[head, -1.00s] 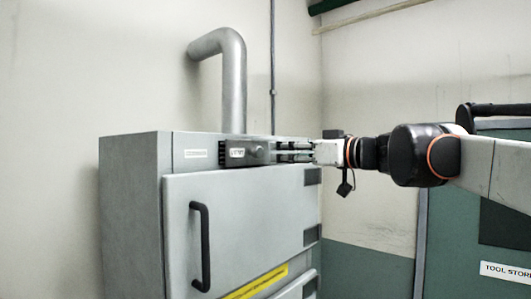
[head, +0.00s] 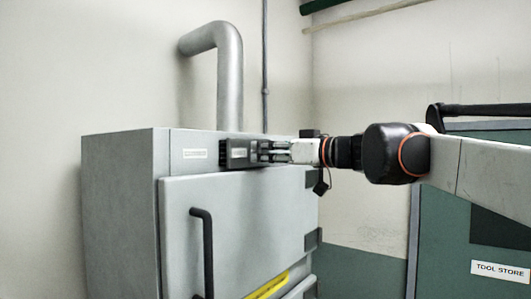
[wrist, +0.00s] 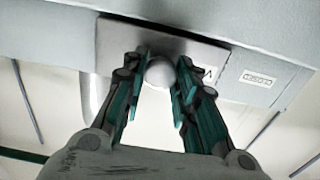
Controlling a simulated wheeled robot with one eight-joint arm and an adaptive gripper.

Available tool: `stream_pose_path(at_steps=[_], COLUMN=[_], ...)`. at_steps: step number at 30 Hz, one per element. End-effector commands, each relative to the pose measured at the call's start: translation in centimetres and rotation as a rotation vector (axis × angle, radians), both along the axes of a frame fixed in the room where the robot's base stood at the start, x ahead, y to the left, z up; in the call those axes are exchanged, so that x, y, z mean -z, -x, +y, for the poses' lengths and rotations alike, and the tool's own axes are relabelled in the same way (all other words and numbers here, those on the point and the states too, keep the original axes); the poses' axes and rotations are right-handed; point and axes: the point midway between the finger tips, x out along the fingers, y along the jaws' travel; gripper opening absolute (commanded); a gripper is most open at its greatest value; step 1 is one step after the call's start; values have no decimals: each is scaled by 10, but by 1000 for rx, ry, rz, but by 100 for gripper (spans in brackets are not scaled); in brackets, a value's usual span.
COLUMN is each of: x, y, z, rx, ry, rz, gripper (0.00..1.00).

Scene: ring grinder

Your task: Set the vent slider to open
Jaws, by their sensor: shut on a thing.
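The vent slider (head: 238,154) is a dark grey unit on the upper front of the grey cabinet, above the door. Its details are too small to read in the head view. In the wrist view its plate (wrist: 215,56) spans the upper middle, with a pale rounded knob (wrist: 160,73) on it. A small label on the plate is partly covered by a finger. My gripper (head: 266,152) reaches in from the right at the slider's height. In the wrist view the fingers of my gripper (wrist: 160,88) are shut on the knob, one on each side.
The cabinet door (head: 240,225) has a black vertical handle (head: 207,255) below the slider. A grey pipe (head: 229,80) rises behind the cabinet. A green tool store (head: 465,240) stands at the right. Pale wall lies behind.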

Motion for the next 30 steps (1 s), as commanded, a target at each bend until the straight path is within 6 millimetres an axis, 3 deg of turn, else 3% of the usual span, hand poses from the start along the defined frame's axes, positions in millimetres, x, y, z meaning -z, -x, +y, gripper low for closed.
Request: stream_pose_path(at_steps=[7, 21, 30], x=[-1, -3, -1], y=[-8, -87, -110], z=[-6, -67, -85], rx=[1, 1, 1], ry=[0, -1, -3], rz=[0, 0, 0], gripper=[0, 0, 0])
